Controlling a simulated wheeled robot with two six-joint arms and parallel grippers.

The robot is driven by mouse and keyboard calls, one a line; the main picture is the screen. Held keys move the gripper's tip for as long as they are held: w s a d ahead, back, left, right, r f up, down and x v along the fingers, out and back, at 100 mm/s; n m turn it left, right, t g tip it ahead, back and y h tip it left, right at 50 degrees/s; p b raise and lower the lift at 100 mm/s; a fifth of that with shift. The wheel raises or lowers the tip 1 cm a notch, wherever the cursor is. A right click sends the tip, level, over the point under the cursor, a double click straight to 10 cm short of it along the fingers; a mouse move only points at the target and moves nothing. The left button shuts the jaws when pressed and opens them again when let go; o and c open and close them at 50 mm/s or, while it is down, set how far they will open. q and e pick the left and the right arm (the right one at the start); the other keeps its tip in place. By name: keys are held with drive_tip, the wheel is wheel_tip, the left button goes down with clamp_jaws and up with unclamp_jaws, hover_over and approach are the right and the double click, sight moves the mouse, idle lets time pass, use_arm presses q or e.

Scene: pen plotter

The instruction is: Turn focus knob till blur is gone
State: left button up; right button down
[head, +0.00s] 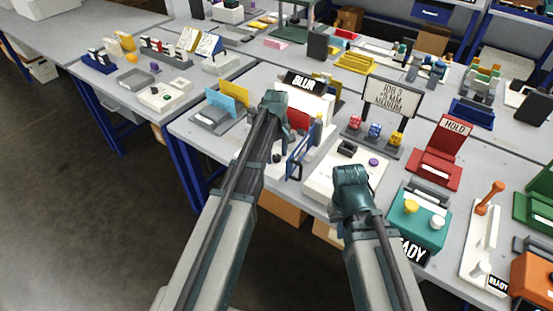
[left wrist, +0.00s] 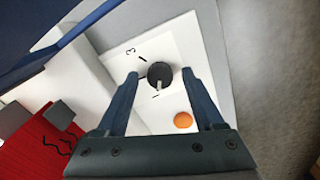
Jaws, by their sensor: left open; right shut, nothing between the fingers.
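The focus knob (left wrist: 160,76) is a dark round knob with a pale pointer, on a white panel (left wrist: 178,48) marked with a 3 and tick lines. The pointer is toward the lower tick in the left wrist view. My left gripper (head: 275,99) is open, with one finger on each side of the knob in that view; a small gap shows on both sides, and I cannot tell its height above the knob. My right gripper (head: 350,176) is shut and empty.
An orange button (left wrist: 183,120) sits near the knob. A blue-framed part (head: 299,158) stands right of my left gripper. A white box (head: 322,181) and a teal device (head: 416,229) are near my right gripper. Open floor lies left of the table.

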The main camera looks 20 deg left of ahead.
use_arm(q)
drive_tip(key=shift+c, duration=0.2)
clamp_jaws()
idle(0.4)
drive_tip(key=m, duration=1.1)
drive_tip(key=shift+m, duration=0.5)
idle(0.3)
